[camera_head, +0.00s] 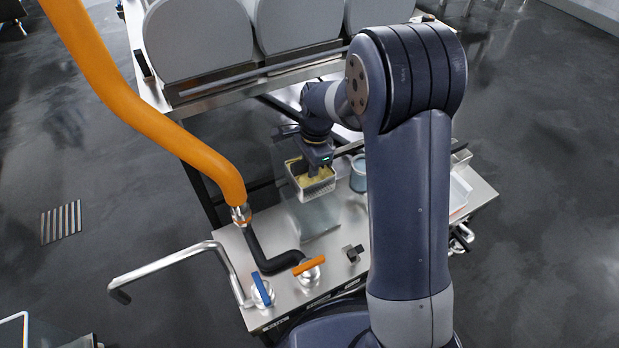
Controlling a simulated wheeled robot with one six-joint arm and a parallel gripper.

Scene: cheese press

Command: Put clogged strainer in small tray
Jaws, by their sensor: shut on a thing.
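The clogged strainer (318,187) is a small pale basket with yellow matter inside. It hangs from my gripper (318,170), which is shut on it, left of centre in the head view. The fingertips are small and partly lost against the yellow matter. The strainer is above or at a clear, see-through vessel (318,222) on the steel bench; I cannot tell its exact height. A white tray (460,192), which may be the small tray, lies on the right of the bench, partly hidden behind my arm. My gripper is well to the left of it.
The steel bench (232,250) carries a blue-handled valve (262,289), an orange-handled valve (309,267) and a small dark block (352,253). A blue cup (358,174) stands right of the strainer. An orange hose (160,120) comes down at left. Grey panels (200,38) stand behind.

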